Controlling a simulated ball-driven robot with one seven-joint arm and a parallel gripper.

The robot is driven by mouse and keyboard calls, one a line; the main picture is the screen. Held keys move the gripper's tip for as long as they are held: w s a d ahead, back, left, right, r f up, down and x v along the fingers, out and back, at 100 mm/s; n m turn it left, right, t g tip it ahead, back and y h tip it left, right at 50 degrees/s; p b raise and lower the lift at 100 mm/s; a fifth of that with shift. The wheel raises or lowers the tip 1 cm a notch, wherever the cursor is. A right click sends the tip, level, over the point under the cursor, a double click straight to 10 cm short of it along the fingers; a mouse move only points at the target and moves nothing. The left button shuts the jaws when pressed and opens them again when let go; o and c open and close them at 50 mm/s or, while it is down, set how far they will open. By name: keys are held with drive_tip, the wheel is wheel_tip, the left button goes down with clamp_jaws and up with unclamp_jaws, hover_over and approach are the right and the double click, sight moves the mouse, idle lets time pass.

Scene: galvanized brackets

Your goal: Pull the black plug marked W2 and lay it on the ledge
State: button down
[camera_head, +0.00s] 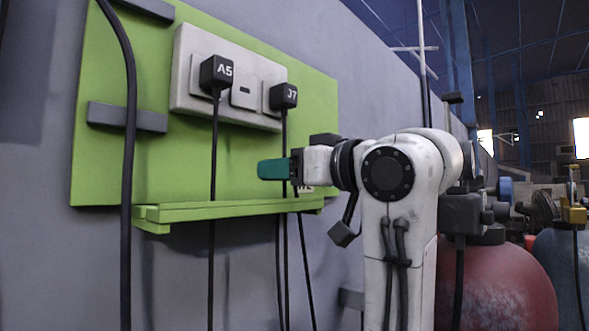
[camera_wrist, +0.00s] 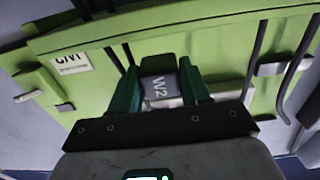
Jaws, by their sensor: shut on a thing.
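The black plug marked W2 (camera_wrist: 160,82) sits between the two teal fingers of my gripper (camera_wrist: 158,92) in the wrist view, its lettering facing the camera. My gripper is shut on it. In the head view my gripper (camera_head: 273,169) is in front of the green board, below the socket plate (camera_head: 180,85) and a little above the green ledge (camera_head: 235,209). The plug is hidden behind the fingers there. The middle socket (camera_head: 243,94) of the plate shows empty. I cannot tell whether the plug touches the ledge.
Plugs A5 (camera_head: 216,74) and J7 (camera_head: 284,96) sit in the plate's outer sockets. Their cords hang down past the ledge. A thick black cable (camera_head: 130,150) runs down at the left. A red tank (camera_head: 500,285) stands at the right.

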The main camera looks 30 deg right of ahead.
drive_tip(key=shift+f+x, duration=0.2)
drive_tip(key=shift+x, duration=1.65)
drive_tip(key=shift+f+b, duration=0.4)
drive_tip(key=shift+f, duration=0.35)
drive_tip(key=shift+c, duration=2.3)
unclamp_jaws()
drive_tip(key=shift+o, duration=0.4)
drive_tip(key=o, duration=0.4)
drive_tip(key=shift+s, duration=0.1)
drive_tip(key=shift+r+v, duration=0.2)
drive_tip(key=shift+v, duration=2.5)
drive_tip(key=shift+r+v, duration=0.2)
drive_tip(key=shift+v, duration=2.5)
